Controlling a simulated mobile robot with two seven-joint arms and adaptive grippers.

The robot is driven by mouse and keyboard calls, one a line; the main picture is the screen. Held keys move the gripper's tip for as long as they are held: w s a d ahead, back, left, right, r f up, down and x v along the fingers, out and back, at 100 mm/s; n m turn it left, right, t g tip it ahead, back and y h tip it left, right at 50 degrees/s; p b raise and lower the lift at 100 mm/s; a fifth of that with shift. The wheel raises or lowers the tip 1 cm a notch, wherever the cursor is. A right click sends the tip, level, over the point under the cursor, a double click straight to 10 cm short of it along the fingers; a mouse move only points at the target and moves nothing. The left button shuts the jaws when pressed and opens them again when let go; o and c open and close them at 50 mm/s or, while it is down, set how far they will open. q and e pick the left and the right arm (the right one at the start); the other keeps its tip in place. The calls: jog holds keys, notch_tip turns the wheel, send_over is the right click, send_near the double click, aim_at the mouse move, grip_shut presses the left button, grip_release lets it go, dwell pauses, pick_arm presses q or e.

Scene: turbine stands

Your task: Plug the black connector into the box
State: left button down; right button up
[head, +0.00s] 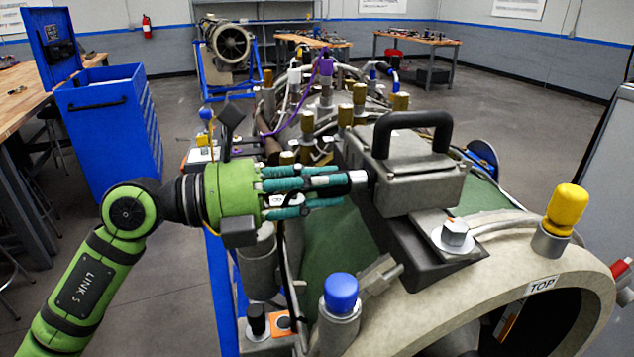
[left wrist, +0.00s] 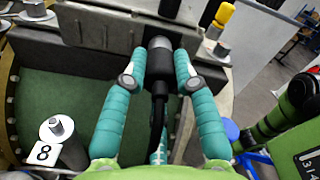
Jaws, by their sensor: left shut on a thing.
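The grey box (head: 418,185) with a black handle sits on a dark bracket on the turbine casing; its grey face also shows in the left wrist view (left wrist: 108,35). My left gripper (head: 338,186), with teal fingers, comes from the left and stops just short of the box's left side. In the left wrist view its fingers (left wrist: 160,66) are shut on the black connector (left wrist: 158,74), one on each side. A dark cable runs back from it between the fingers. The connector's front end is at the box face; I cannot tell whether it is inserted. My right gripper is not in view.
A blue-capped post (head: 340,300) stands below the left gripper, and a yellow-capped post (head: 564,212) right of the box. Several brown fittings and purple hoses crowd the casing behind. A blue tool cabinet (head: 112,125) stands left. The floor between cabinet and turbine is clear.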

pick_arm(q)
jog(key=shift+d+r, duration=0.1)
jog(key=c, duration=1.3)
grip_release()
jog(key=o, duration=0.4)
jog(key=shift+d, duration=0.4)
jog(key=shift+o, duration=0.8)
jog(key=shift+a, duration=0.25)
